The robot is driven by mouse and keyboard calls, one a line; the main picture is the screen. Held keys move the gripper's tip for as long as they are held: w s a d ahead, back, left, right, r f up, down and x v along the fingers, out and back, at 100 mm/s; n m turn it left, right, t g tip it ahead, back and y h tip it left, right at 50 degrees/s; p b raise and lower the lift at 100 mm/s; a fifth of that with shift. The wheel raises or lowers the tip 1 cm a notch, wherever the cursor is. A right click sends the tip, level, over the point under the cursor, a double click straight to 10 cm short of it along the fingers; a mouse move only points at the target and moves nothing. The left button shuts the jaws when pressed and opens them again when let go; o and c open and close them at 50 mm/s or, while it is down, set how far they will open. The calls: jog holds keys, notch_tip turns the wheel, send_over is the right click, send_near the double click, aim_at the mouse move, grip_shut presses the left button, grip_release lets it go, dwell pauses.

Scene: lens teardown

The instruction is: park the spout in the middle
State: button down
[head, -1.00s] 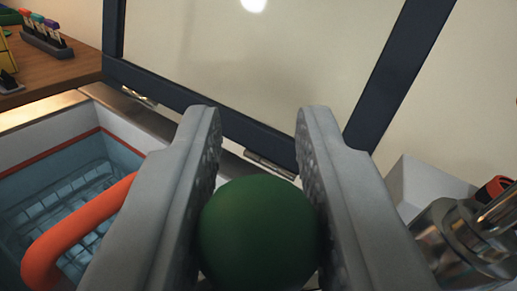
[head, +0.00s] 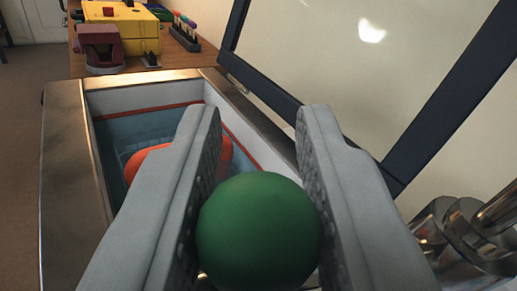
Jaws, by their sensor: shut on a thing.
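My gripper (head: 258,118) is shut on a green ball-shaped knob (head: 258,232), with one grey finger on each side of it. What the knob is fixed to is hidden below it. The knob and fingers are over the near right side of an open basin (head: 140,97) with a metal rim. A metal fitting with a slanted pipe (head: 475,228) stands at the lower right, cut off by the frame edge. I cannot tell whether it belongs to the spout. No spout outlet can be made out.
An orange curved piece (head: 226,150) is in the basin, partly behind my left finger. A dark-framed raised lid (head: 268,91) stands behind and right of the basin. A yellow machine (head: 125,30), a maroon device (head: 101,45) and a pen rack (head: 184,36) are on the wooden bench beyond.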

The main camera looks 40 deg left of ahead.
jog(key=shift+s+d+n+g+y, duration=0.35)
jog(key=shift+d+n+g+y, duration=0.35)
jog(key=shift+g, duration=0.35)
jog(key=shift+s+d+n+g+y, duration=0.35)
jog(key=shift+d+n+g+y, duration=0.15)
jog(key=shift+n+g, duration=0.45)
jog(key=shift+s+d+n+g+y, duration=0.35)
jog(key=shift+d+n+g+y, duration=0.3)
jog(key=shift+g, duration=0.45)
jog(key=shift+a, duration=0.1)
jog(key=c, duration=1.2)
grip_release()
jog(key=v, duration=1.7)
jog(key=shift+d+f, duration=0.1)
jog(key=shift+d, duration=0.1)
